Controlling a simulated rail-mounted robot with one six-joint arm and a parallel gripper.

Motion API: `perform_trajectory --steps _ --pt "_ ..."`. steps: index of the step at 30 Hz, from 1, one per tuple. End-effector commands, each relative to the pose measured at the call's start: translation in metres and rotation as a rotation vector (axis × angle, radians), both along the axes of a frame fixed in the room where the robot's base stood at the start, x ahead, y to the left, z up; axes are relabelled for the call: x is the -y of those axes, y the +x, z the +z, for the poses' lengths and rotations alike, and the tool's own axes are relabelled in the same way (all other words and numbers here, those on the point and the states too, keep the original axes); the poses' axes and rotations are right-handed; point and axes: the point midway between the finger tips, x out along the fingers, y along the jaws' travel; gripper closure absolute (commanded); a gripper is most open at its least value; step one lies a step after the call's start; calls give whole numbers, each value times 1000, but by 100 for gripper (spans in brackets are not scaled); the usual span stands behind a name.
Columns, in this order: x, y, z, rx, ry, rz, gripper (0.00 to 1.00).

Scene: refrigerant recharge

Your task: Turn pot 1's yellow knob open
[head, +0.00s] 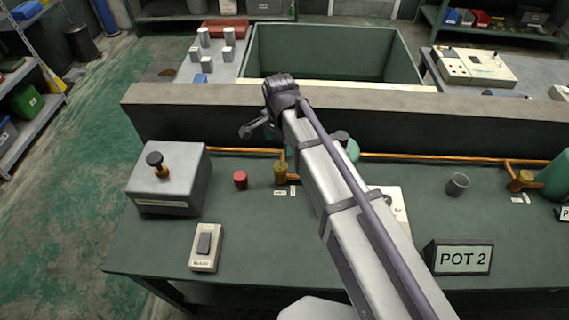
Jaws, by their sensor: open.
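The yellow knob (280,173) on the left, by the mostly hidden teal pot (352,149), stands upright on the copper pipe, with small label cards in front of it. No pot 1 sign shows; my arm covers much of that area. A similar yellow knob (524,179) is at far right by another teal pot (556,176), near the POT 2 sign (463,258). My gripper (247,130) is small and dark at the arm's end, open and empty, above and left of the left yellow knob and apart from it.
A red cap (240,180) stands left of the left knob. A grey box (170,186) with a black-topped knob and a switch box (206,246) are on the bench's left. A low wall (210,118) runs behind the bench.

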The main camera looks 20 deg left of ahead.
Motion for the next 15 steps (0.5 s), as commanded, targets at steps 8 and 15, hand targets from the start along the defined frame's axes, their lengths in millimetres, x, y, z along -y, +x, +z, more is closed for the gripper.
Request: perform_trajectory --steps 8,15 --pt "1 0 -49 1 1 1 28" --pt "1 0 -102 1 1 1 28"
